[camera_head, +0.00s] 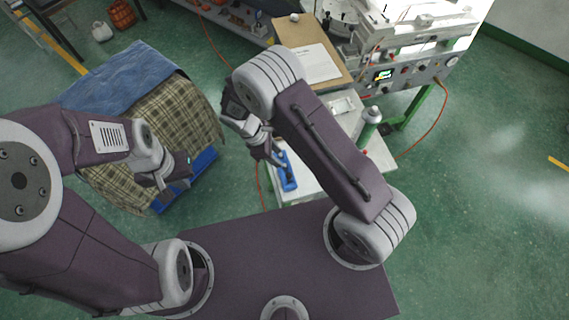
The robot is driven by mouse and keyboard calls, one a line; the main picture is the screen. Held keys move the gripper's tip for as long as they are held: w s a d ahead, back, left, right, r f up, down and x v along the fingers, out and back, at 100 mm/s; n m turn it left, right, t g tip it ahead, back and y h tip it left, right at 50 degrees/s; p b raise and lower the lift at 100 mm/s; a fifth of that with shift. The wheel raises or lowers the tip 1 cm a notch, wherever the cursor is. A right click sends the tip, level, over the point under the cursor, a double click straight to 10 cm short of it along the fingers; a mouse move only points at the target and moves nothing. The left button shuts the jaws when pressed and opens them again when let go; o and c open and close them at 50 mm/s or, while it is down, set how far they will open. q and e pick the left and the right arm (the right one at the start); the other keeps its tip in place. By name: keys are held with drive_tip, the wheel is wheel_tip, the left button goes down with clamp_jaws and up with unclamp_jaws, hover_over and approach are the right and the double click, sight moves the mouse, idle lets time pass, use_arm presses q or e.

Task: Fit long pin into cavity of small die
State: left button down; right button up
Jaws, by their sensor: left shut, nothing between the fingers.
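My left gripper (181,172) is shut and empty, over the edge of the cloth-covered stand at left. My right gripper (275,158) points down over the near end of a small white table, close to a blue object (288,171) lying there. I cannot tell whether its fingers are open or shut, or whether they touch the blue object. I cannot make out the long pin or the small die. My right forearm hides part of the table.
A plaid and blue cloth (125,75) covers a stand at left. The white table (310,188) holds a grey bottle (370,118). Behind it are a clipboard (308,62) and a machine (410,70) with a control panel. Green floor at right is open.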

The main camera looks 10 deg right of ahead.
sight(284, 165)
drive_tip(key=shift+s+d+f+p, duration=0.35)
drive_tip(key=shift+s+f+p, duration=0.05)
drive_tip(key=shift+f+p, duration=0.2)
drive_tip(key=shift+s+d+f+p, duration=0.35)
drive_tip(key=shift+f+p, duration=0.15)
drive_tip(key=shift+p, duration=0.1)
drive_tip(key=shift+x, duration=1.15)
drive_tip(key=shift+w+f, duration=0.2)
drive_tip(key=shift+a, duration=0.15)
clamp_jaws()
drive_tip(key=shift+r, duration=0.15)
